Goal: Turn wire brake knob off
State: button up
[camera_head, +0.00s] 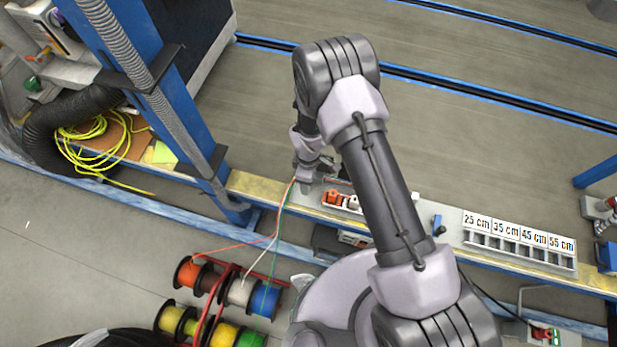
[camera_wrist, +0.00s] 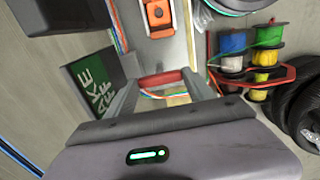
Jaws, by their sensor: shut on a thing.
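In the wrist view, the two fingers of my gripper (camera_wrist: 166,88) stand on either side of a red knob (camera_wrist: 162,79) and are shut on it. I take this as the wire brake knob; its lower part is hidden by my fingers. In the head view, my gripper (camera_head: 308,172) is low over the left end of the workbench fittings, and the held knob cannot be made out there.
An orange fitting (camera_wrist: 158,13) sits close by on a pale panel. Wires run to several coloured spools (camera_head: 240,292) below the bench. Length blocks (camera_head: 518,240) marked in cm stand to the right. A blue post (camera_head: 165,105) rises on the left.

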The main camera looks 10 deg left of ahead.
jog(key=o, duration=1.4)
jog(key=shift+r, duration=0.1)
notch_tip(320, 180, up, 17)
jog(key=p, duration=0.5)
jog(key=shift+r+p, duration=0.15)
jog(key=shift+p, duration=0.25)
